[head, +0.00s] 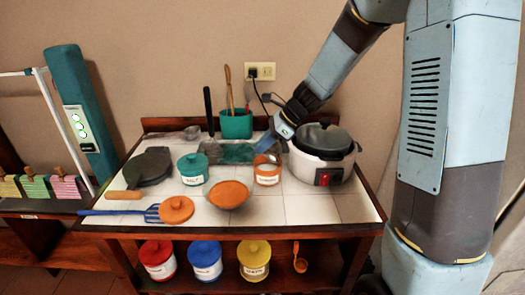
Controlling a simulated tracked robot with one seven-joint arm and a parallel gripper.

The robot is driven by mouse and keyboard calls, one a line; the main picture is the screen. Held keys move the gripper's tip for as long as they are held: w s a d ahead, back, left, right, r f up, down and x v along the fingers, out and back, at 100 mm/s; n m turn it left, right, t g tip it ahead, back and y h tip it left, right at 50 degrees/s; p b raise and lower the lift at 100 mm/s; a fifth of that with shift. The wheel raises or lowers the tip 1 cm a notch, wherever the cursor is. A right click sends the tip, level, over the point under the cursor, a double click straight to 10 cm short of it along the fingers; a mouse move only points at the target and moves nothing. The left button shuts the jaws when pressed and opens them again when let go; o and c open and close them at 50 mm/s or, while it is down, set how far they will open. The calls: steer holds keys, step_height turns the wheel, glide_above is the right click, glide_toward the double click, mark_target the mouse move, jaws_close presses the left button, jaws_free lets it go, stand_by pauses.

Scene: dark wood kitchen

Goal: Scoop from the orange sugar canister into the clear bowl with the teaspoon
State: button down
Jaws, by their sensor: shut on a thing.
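The orange sugar canister (267,178) stands lidless on the white tiled top, its white label facing me. An orange lid (176,209) lies at the front left, by the blue slotted utensil. A round bowl (228,203) in front and left of the canister looks orange across its inside; I cannot tell whether that is its contents. My gripper (272,143) is above and just behind the canister, shut on the teaspoon, pointing down toward the canister's mouth.
A white cooker (322,158) stands close right of the canister. A teal lidded canister (193,168), a dark pan (150,166) and a blue slotted utensil (120,212) are left. A teal utensil holder (236,125) stands behind. Free tiles lie front right.

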steer(key=shift+a+r, duration=0.1)
steer(key=shift+r, duration=1.15)
steer(key=shift+a+r+h, duration=0.5)
steer(key=shift+r+h, duration=0.1)
steer(key=shift+h, duration=0.25)
steer(key=shift+a+r+h, duration=0.5)
steer(key=shift+r+h, duration=0.1)
steer(key=shift+h, duration=0.25)
